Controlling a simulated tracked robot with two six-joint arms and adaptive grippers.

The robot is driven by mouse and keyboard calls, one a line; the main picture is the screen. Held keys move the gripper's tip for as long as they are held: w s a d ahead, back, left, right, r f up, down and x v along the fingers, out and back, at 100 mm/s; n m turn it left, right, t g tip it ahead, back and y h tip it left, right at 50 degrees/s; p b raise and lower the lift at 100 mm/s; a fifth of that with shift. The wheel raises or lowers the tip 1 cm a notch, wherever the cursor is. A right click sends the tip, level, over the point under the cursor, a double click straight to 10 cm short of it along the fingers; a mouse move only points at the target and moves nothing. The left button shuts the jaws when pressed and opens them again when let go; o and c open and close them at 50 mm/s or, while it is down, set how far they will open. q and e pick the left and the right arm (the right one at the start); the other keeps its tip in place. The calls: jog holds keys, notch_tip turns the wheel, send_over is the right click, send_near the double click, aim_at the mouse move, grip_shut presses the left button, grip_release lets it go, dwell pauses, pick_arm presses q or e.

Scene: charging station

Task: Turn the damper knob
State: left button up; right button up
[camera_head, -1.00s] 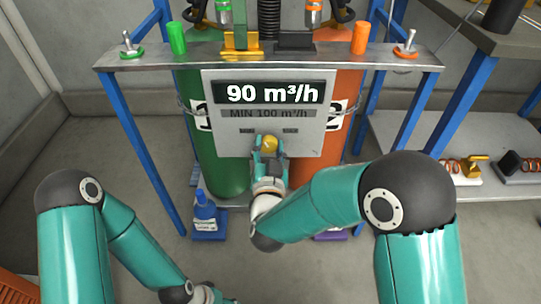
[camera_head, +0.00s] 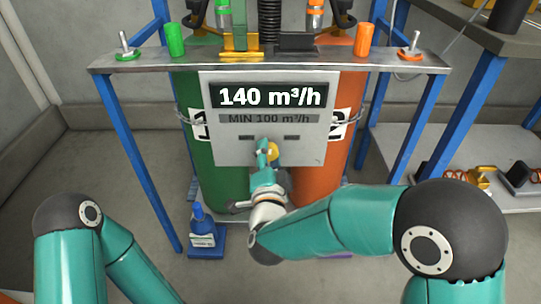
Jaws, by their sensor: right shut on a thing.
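The yellow damper knob (camera_head: 272,151) sits low on the grey panel (camera_head: 226,152), partly hidden by my gripper. The display (camera_head: 268,95) above it reads 140 m³/h, and the label (camera_head: 268,119) under it reads MIN 100 m³/h. My right gripper (camera_head: 266,152) is shut on the knob, its teal fingers turned nearly edge-on to the camera. My left arm reaches in at the lower left, and its gripper is out of the picture.
A green cylinder (camera_head: 222,185) and an orange cylinder (camera_head: 318,180) stand behind the panel in a blue-legged frame. A side shelf (camera_head: 395,150) stands at the right.

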jog(key=shift+d+f, duration=0.1)
jog(key=shift+d, duration=0.1)
jog(key=o, duration=1.1)
jog(key=shift+o, duration=0.2)
jog(key=shift+a, duration=0.1)
jog(key=s, duration=1.2)
